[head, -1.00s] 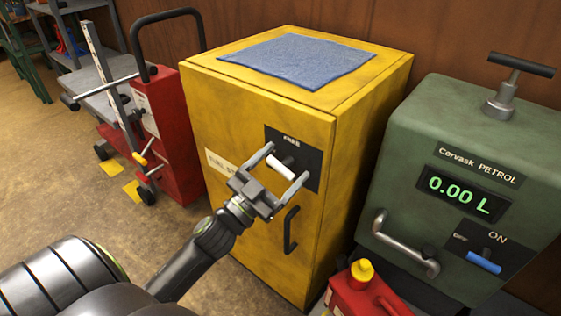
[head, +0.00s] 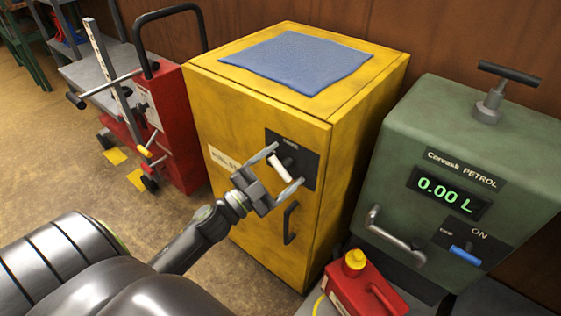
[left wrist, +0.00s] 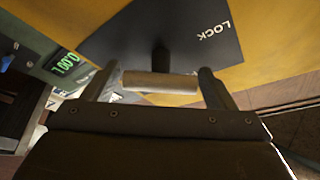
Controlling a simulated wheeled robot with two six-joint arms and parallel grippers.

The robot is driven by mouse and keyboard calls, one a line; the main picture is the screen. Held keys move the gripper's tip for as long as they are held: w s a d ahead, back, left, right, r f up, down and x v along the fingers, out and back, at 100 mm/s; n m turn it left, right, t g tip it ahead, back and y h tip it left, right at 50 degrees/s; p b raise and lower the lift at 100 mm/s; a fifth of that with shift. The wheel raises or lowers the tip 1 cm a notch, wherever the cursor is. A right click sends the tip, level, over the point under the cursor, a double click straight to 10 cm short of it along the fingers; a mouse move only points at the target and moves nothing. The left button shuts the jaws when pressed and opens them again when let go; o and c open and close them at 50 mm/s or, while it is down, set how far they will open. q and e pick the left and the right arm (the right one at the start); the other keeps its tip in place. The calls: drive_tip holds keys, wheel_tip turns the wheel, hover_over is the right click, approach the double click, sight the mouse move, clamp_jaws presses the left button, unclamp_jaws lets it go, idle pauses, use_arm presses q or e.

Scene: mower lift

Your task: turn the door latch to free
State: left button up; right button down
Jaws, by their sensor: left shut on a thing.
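The latch is a short pale bar (head: 279,167) on a black plate (head: 305,164) on the front of the yellow cabinet (head: 225,110). In the head view the bar slants from upper left to lower right, below the blurred word at the plate's top. My left gripper (head: 281,170) is shut on the latch, with a finger at each end of the bar. In the left wrist view the bar (left wrist: 160,82) spans between the two fingers, and the plate (left wrist: 180,40) shows the word LOCK. My right gripper is not in view.
A black door handle (head: 290,223) is just below the gripper. A blue cloth (head: 297,63) lies on the cabinet. A green petrol pump (head: 400,150) and a red can (head: 365,290) stand to the right. A red wheeled unit (head: 175,120) stands to the left.

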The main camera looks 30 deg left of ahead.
use_arm(q)
drive_tip(key=shift+r+m+p, duration=0.2)
drive_tip(key=shift+m+p, duration=0.3)
drive_tip(key=shift+m+g+h+p, duration=0.4)
drive_tip(key=shift+m+p, duration=0.2)
drive_tip(key=m+g+p, duration=0.1)
drive_tip(key=m+p, duration=0.1)
drive_tip(key=p, duration=0.1)
drive_tip(key=m+g+p, duration=0.1)
drive_tip(key=m+p, duration=0.2)
drive_tip(key=shift+r+h, duration=0.1)
drive_tip(key=shift+h, duration=0.3)
drive_tip(key=shift+d+m+g+p, duration=0.1)
drive_tip(key=shift+m+g+p, duration=0.3)
drive_tip(key=shift+m+p, duration=0.8)
drive_tip(key=shift+f+m+g+p, duration=0.3)
drive_tip(key=shift+m+p, duration=0.5)
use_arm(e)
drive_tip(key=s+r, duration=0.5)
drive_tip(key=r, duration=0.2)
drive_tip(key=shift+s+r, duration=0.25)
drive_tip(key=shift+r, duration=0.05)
use_arm(q)
drive_tip(key=shift+f, duration=0.1)
drive_tip(key=o, duration=0.9)
